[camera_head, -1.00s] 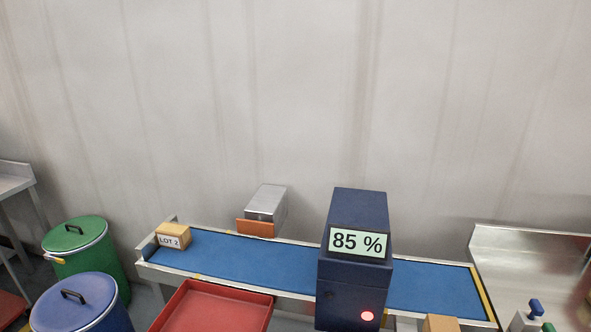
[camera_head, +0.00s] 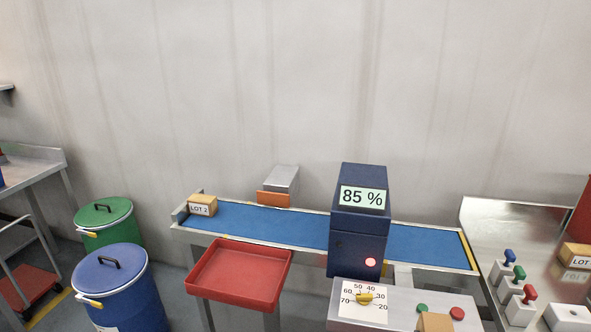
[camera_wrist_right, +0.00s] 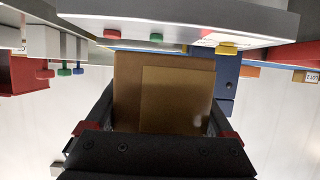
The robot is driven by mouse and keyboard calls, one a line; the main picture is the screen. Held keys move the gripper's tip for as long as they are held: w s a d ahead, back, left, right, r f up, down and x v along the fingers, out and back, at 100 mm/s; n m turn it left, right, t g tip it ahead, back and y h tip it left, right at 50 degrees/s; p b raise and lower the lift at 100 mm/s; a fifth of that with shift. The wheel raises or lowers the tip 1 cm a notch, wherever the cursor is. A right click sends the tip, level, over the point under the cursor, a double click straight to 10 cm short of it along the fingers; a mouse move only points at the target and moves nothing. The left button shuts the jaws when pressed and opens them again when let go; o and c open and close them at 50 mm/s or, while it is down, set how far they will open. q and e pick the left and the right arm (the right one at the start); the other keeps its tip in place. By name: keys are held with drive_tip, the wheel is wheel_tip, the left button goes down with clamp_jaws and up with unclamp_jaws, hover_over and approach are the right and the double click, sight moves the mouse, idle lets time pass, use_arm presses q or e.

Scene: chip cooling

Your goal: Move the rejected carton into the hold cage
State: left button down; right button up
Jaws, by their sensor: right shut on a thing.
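In the right wrist view a plain brown carton (camera_wrist_right: 178,100) fills the space between the fingers of my right gripper (camera_wrist_right: 165,118), which is shut on it. The top of a brown carton (camera_head: 434,322) shows at the bottom edge of the head view, in front of the control panel; the gripper itself is out of that view. Another carton (camera_head: 202,205), labelled LOT 2, sits at the left end of the blue belt. A further labelled carton (camera_head: 578,256) is on the steel bench at right. No hold cage can be made out. My left gripper is not in view.
The blue belt (camera_head: 270,222) runs through a dark blue machine (camera_head: 358,245) reading 85 % with a red lamp lit. A red tray (camera_head: 240,275) stands before it. A panel (camera_head: 400,296) has a dial and buttons. Lidded green (camera_head: 105,220) and blue (camera_head: 112,275) bins stand left.

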drive_tip(key=s+a+f+n+y, duration=0.1)
drive_tip(key=a+f, duration=0.2)
drive_tip(key=a, duration=0.4)
drive_tip(key=s+a+f+n+y, duration=0.1)
drive_tip(key=a+f, duration=0.2)
drive_tip(key=a, duration=0.5)
drive_tip(key=shift+a+f+n+y, duration=0.2)
drive_tip(key=shift+a+n+y, duration=0.1)
drive_tip(key=shift+y, duration=0.1)
